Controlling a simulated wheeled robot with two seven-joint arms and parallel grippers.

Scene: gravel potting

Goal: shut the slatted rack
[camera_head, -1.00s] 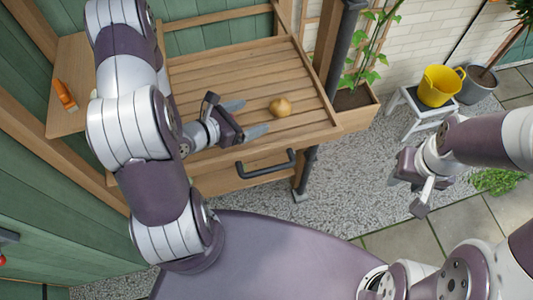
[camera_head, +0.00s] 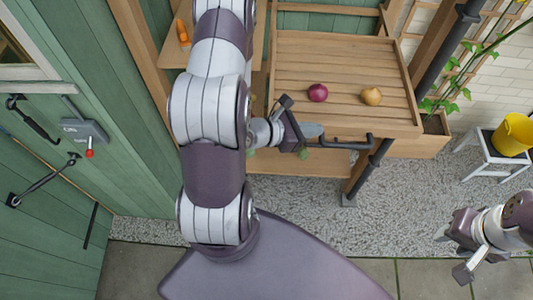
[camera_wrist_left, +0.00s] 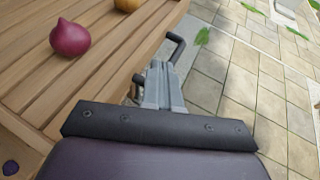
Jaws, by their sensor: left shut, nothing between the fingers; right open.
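The slatted rack (camera_head: 345,70) is a wooden tray with a black bar handle (camera_head: 345,143) along its front edge. It also shows in the left wrist view (camera_wrist_left: 110,60). My left gripper (camera_head: 312,131) is shut and empty at the rack's front edge, by the left part of the handle. In the left wrist view my shut grey fingers (camera_wrist_left: 165,85) overlap the handle (camera_wrist_left: 176,46); I cannot tell if they touch it. My right gripper (camera_head: 458,250) is open and empty, off to the right above the ground.
A red onion (camera_head: 318,92) and a yellow-brown round vegetable (camera_head: 372,96) lie on the slats. A dark post (camera_head: 440,60) and a planter (camera_head: 425,135) stand right of the rack. A white stool (camera_head: 490,160) holds a yellow bucket (camera_head: 514,134). Gravel lies in front.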

